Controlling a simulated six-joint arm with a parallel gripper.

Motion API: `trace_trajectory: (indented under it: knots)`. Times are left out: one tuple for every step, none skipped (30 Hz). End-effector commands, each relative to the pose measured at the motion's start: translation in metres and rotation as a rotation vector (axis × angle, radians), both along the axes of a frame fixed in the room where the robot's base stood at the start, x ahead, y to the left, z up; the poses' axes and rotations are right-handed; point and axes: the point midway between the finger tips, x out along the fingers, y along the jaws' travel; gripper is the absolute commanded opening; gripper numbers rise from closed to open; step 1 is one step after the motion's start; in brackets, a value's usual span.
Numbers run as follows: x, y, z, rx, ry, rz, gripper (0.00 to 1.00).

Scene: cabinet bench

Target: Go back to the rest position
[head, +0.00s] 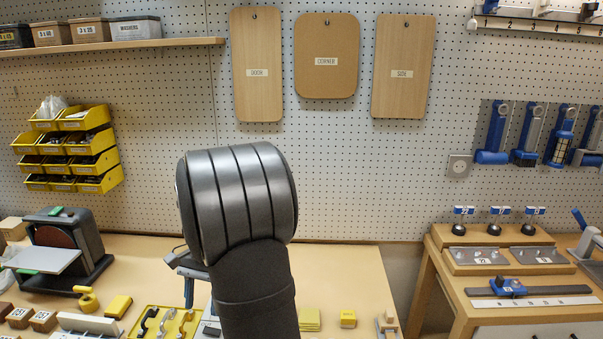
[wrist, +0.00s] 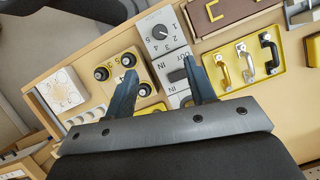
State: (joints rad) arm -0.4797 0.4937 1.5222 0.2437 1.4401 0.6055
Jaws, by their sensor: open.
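My gripper (wrist: 160,68) shows in the wrist view with its two dark blue-grey fingers spread apart. No object is held between the fingers. It hangs over the bench, above a grey box with a dial (wrist: 161,32) and grey blocks marked IN and OUT (wrist: 172,57). In the head view my dark arm rises in the middle of the picture and hides much of the gripper and the bench behind it. The gap below the fingertips cannot be measured from these frames.
A yellow tray (wrist: 275,80) with several handles lies right of the fingers in the wrist view. A block with black knobs (wrist: 128,60) lies left. In the head view, a sander (head: 65,245) stands left, a side table (head: 440,300) right. Wooden boards (head: 257,95) hang on the pegboard.

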Motion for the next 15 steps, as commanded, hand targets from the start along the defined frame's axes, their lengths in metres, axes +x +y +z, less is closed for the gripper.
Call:
trace_trajectory:
  knots:
    - [-0.004, 0.0, -0.008, -0.003, 0.005, 0.002, 0.5]
    - [-0.006, 0.001, -0.013, -0.003, 0.005, 0.002, 0.5]
    - [-0.009, 0.001, -0.021, -0.003, 0.006, 0.002, 0.5]
    - [-0.012, 0.002, -0.026, -0.003, 0.005, 0.002, 0.5]
    - [-0.014, 0.002, -0.032, -0.003, 0.005, 0.002, 0.5]
    - [-0.017, 0.003, -0.039, -0.003, 0.005, 0.002, 0.5]
    - [-0.019, 0.003, -0.045, -0.003, 0.005, 0.002, 0.5]
    - [-0.021, 0.004, -0.05, -0.002, 0.004, 0.001, 0.5]
    - [-0.025, 0.004, -0.058, -0.002, 0.007, 0.002, 0.5]
    - [-0.027, 0.005, -0.064, -0.001, 0.005, 0.002, 0.5]
    - [-0.029, 0.005, -0.069, -0.002, 0.006, 0.002, 0.5]
    - [-0.032, 0.006, -0.076, -0.001, 0.005, 0.002, 0.5]
    - [-0.034, 0.006, -0.082, -0.003, 0.006, 0.002, 0.5]
    - [-0.037, 0.007, -0.088, -0.002, 0.005, 0.001, 0.5]
    - [-0.04, 0.007, -0.095, -0.003, 0.007, 0.002, 0.5]
